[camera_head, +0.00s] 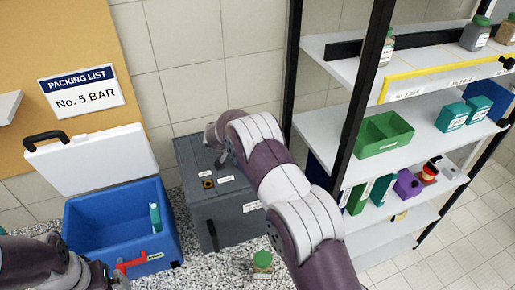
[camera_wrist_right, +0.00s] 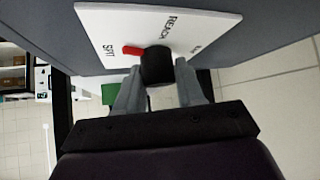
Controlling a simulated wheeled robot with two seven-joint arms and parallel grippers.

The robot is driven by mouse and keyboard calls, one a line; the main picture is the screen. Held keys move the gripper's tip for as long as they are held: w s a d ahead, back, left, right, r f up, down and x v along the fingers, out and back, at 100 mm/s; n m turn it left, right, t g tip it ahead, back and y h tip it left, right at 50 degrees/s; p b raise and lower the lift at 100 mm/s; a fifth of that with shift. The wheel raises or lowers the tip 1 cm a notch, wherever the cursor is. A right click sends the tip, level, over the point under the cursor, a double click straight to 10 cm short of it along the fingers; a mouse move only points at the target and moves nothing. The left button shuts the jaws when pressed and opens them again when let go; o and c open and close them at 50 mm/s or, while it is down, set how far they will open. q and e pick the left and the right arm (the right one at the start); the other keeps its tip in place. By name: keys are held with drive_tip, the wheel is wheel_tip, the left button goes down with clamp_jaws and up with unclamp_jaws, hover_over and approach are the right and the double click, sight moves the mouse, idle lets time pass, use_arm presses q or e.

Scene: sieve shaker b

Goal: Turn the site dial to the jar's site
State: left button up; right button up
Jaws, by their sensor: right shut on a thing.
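My right gripper (camera_wrist_right: 160,88) is shut on a black dial knob (camera_wrist_right: 156,64) on a white plate (camera_wrist_right: 205,22). The knob's red pointer (camera_wrist_right: 131,50) points to the label SPIT. The plate also has REACH and a third label that is too small to read surely. In the head view my right gripper (camera_head: 213,138) is at the top of a grey cabinet (camera_head: 215,200), and the dial is hidden there. A jar with a green lid (camera_head: 262,260) stands on the speckled counter; its label is not readable. My left gripper (camera_head: 112,281) is at the lower left, its fingers unclear.
A packing list (camera_head: 80,92) on the wall reads No. 5 BAR. An open blue cool box (camera_head: 110,225) with a red latch (camera_head: 130,265) stands left of the cabinet. A shelf rack at right holds a green bin (camera_head: 382,133), boxes and several jars.

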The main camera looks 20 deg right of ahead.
drive_tip(key=shift+f+m+g, duration=0.15)
drive_tip(key=shift+m+g, duration=0.55)
drive_tip(key=shift+m, duration=0.2)
drive_tip(key=shift+m+g+b, duration=0.7)
drive_tip(key=shift+m, duration=0.2)
drive_tip(key=shift+m+g+b, duration=0.95)
drive_tip(key=shift+m+g, duration=0.15)
drive_tip(key=shift+m, duration=0.3)
drive_tip(key=shift+s+r+m+g, duration=0.1)
drive_tip(key=shift+r+m+g, duration=0.1)
drive_tip(key=shift+m+g, duration=0.15)
drive_tip(key=o, duration=1)
drive_tip(key=shift+c, duration=0.2)
